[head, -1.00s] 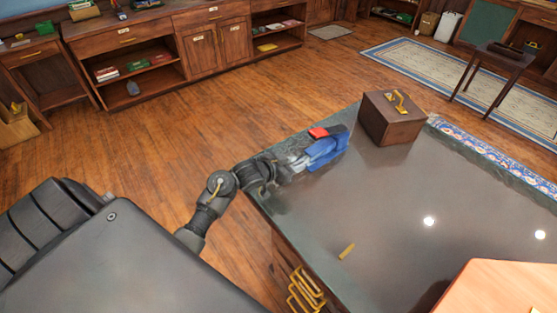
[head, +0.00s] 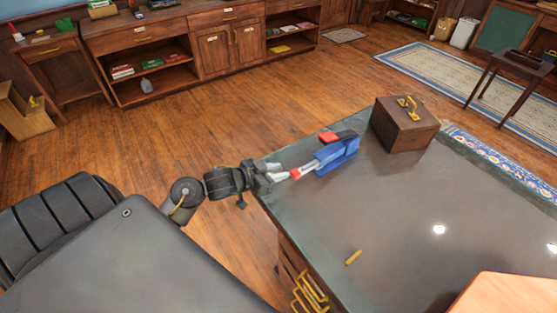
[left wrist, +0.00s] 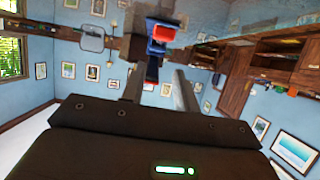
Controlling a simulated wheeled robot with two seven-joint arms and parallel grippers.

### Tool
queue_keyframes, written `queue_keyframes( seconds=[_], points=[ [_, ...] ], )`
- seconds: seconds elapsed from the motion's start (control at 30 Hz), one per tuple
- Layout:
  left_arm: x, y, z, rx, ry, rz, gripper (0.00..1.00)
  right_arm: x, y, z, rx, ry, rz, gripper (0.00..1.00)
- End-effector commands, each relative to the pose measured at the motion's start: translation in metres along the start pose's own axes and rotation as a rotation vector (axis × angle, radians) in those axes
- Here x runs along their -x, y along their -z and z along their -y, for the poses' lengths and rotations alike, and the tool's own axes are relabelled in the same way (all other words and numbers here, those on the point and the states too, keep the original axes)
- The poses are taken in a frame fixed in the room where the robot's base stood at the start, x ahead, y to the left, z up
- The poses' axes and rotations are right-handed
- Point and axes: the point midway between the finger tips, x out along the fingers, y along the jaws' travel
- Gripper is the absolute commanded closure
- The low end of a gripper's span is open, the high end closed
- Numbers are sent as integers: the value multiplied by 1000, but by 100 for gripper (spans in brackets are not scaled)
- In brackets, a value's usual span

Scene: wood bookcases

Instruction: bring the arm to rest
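My left gripper (head: 298,172) reaches in over the left edge of the dark tabletop (head: 390,215). In the left wrist view its two fingers stand apart, so it is open. A blue item with a red part (head: 338,155) lies on the tabletop just beyond the fingertips. That item also shows in the left wrist view (left wrist: 160,30), ahead of and between the fingers. I cannot tell whether the fingers touch it. My right gripper is not in view.
A brown wooden box with a gold handle (head: 404,126) stands right of the blue item. A small yellow piece (head: 353,257) lies near the table's front left. Gold drawer handles (head: 310,290) stick out below the edge. Open wooden floor lies left of the table.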

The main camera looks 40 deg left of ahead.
Motion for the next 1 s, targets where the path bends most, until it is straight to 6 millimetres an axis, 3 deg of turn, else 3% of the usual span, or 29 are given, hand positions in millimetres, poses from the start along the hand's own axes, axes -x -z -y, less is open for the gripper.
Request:
queue_keyframes(
  seconds=[0.3, 0.47, 0.7, 1.0],
  points=[
    [0, -2, -2, -2, 7, 8, 69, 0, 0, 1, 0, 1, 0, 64],
    [10, -31, -21, -22, 85, 111, 69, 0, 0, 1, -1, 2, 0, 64],
    [64, -99, -76, -16, 210, 445, 69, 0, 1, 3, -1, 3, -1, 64],
    [133, -144, -136, 51, 170, 761, 69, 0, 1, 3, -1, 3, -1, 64]
  ],
)
